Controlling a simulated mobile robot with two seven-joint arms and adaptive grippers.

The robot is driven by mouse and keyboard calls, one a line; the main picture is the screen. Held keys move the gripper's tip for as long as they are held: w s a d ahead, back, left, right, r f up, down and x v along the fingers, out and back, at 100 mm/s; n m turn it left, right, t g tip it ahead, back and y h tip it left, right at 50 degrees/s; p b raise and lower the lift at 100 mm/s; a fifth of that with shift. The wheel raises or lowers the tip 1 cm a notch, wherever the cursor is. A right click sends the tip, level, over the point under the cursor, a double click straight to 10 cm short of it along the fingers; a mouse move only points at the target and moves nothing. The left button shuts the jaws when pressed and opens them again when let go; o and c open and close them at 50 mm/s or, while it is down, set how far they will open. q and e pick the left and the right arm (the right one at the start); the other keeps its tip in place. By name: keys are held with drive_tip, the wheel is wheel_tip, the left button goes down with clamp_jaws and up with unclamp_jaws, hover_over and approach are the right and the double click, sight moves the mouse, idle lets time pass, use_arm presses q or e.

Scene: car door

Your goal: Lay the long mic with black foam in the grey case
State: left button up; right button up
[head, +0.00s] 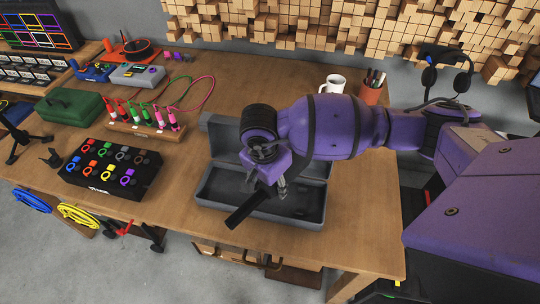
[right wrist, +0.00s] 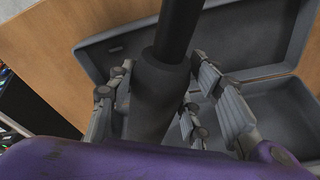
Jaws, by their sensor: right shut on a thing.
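The long black mic (head: 246,209) is in the fingers of my right gripper (head: 273,187), slanting over the front left part of the grey case. In the right wrist view the mic (right wrist: 155,90) runs between the finger pads, with a thick dark section near and a thinner black section beyond. The grey case (head: 311,224) lies open on the table, lid tilted up at the back, and its dark inside looks empty where visible. My gripper and arm hide part of it. I cannot tell whether the mic touches the case. My left gripper is not in view.
A black box of coloured cables (head: 110,170) and a wooden rack of bright plugs (head: 145,130) stand left of the case. A white mug (head: 333,84) and a pen cup (head: 372,88) stand behind my right arm. Bare table lies right of the case.

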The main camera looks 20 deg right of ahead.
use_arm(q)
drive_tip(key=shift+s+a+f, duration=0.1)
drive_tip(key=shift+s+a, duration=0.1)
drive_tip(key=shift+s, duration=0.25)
use_arm(e)
drive_tip(key=w+a+r+m+g, duration=0.1)
drive_tip(key=w+m, duration=0.4)
drive_tip(key=m, duration=0.7)
wheel_tip(320, 180, up, 2)
drive_tip(key=shift+w+a+r+g, duration=0.1)
drive_tip(key=shift+w+a+g, duration=0.25)
drive_tip(key=shift+a, duration=0.3)
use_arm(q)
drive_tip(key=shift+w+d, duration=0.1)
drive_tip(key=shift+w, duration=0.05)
